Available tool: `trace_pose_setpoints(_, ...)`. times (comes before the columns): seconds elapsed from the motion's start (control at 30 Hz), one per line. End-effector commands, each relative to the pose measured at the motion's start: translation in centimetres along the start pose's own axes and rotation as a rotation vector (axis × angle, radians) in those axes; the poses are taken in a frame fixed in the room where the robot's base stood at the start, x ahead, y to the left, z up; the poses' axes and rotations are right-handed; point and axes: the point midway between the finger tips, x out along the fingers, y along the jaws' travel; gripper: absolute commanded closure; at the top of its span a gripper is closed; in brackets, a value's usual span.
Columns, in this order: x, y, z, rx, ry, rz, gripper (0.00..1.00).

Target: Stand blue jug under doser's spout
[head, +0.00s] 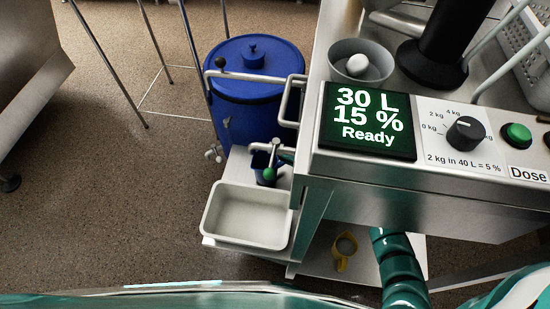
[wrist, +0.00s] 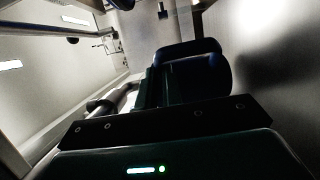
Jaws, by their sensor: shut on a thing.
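The blue jug (head: 260,163) shows in the head view below the doser's spout (head: 277,150), just behind the white tray. The metal spout and a green knob (head: 269,175) partly cover it. I cannot tell whether its base rests on the shelf. In the wrist view the jug (wrist: 196,72) is a dark blue shape in deep shadow, close in front of my gripper (wrist: 148,92). My gripper is shut on the jug; the exact grip is too dark to make out. In the head view my gripper is hidden under the doser's control panel (head: 455,140).
A white tray (head: 211,231) sits on the side shelf in front of the jug. A blue drum (head: 233,105) stands behind. A yellow jug (head: 342,262) is on the lower shelf near my arm. The display (head: 368,147) reads "30 L 15 % Ready". The floor at left is open.

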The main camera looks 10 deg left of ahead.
Motion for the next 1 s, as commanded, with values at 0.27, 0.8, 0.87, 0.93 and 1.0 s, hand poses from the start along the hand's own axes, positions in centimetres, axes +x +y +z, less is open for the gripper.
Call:
trace_pose_setpoints(0.27, 4.0, -0.3, -1.4, -0.002, 0.003, 0.003, 1.00)
trace_pose_setpoints(0.8, 3.7, -1.8, -1.2, -0.001, -0.001, 0.000, 0.83)
trace_pose_setpoints(0.87, 3.7, -1.8, -1.2, -0.001, -0.001, 0.000, 0.71)
trace_pose_setpoints(0.93, 3.7, -1.8, -1.2, -0.001, -0.001, 0.000, 0.71)
trace_pose_setpoints(1.0, 3.7, -1.8, -1.2, -0.001, -0.001, 0.000, 0.71)
